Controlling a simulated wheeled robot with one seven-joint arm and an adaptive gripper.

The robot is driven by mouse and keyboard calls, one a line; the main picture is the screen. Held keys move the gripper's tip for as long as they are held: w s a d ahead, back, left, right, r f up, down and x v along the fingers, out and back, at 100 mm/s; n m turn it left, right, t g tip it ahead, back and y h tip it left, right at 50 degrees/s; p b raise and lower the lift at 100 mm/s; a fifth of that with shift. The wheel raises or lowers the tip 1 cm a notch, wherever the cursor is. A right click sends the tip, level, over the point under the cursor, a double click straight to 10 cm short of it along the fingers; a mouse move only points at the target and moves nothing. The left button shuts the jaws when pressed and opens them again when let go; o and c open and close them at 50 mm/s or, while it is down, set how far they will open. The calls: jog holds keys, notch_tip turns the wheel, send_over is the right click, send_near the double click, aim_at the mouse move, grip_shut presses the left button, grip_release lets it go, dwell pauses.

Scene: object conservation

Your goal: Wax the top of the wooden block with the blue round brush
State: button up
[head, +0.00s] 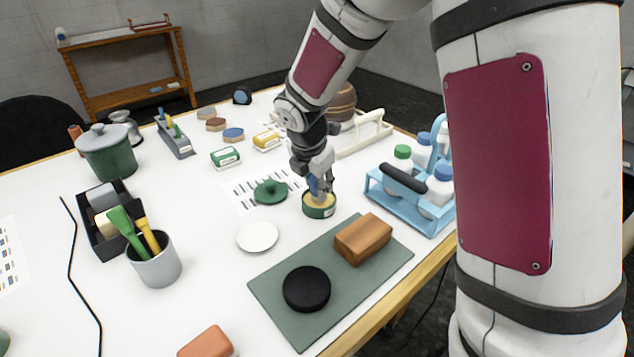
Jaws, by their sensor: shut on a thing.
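The wooden block (363,239) is brown with rounded edges and lies on the far right part of a grey-green mat (273,287). My gripper (320,184) points down over a small green tin (319,210) with pale yellow contents, behind the block. It is shut on the blue round brush (315,187), of which only a bit of blue shows between the fingers. The brush's lower end is at the tin's opening; I cannot tell whether it touches the contents. A green knobbed lid (270,192) lies left of the tin.
A black round disc (306,289) lies on the mat, left of the block. A white saucer (257,237) lies between mat and lid. A blue bottle carrier (409,205) stands to the right. A grey brush cup (155,262) stands at left. My arm hides the right side.

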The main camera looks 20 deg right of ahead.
jog(key=shift+s+f, duration=0.1)
jog(key=shift+r+p, duration=2.25)
jog(key=shift+r, duration=1.3)
